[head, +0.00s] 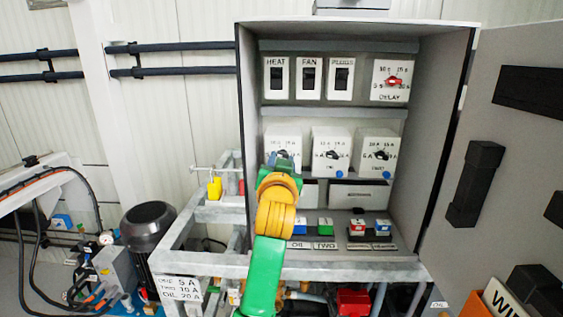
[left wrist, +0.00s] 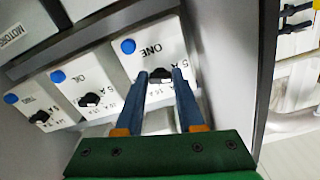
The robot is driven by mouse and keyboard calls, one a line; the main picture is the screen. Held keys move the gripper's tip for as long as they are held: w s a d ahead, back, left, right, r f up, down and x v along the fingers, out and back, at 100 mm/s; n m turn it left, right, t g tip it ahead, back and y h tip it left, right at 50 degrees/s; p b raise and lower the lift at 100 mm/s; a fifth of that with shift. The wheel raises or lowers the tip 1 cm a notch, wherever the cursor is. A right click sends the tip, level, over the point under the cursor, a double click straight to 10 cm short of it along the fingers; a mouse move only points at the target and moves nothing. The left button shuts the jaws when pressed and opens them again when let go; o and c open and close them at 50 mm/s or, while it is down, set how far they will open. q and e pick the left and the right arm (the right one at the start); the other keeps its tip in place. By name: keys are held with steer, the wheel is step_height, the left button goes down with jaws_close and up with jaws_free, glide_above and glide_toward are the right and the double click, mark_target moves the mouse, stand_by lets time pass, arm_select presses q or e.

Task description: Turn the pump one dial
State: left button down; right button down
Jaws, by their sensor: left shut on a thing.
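The pump one dial is a black knob (left wrist: 160,75) on a white box labelled ONE (left wrist: 140,48), the leftmost of three dial boxes in the open cabinet. That box also shows in the head view (head: 283,133), with its knob mostly hidden behind my gripper. My left gripper (head: 283,160) reaches into the cabinet from below. In the left wrist view its two blue fingers (left wrist: 160,80) stand on either side of the black knob and are shut on it. The knob's exact pointing is hard to read. My right gripper is not in view.
The OIL box (head: 330,145) and the TWO box (head: 378,148) stand to the right of it. A red DELAY dial (head: 393,82) and several black switches are above. Coloured buttons (head: 370,228) are below. The cabinet's side walls and the open door (head: 510,150) bound the space.

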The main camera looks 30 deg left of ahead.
arm_select(q)
steer(key=c, duration=0.5)
jaws_free()
steer(key=b+v, duration=0.2)
steer(key=v, duration=0.5)
steer(key=shift+b, duration=0.35)
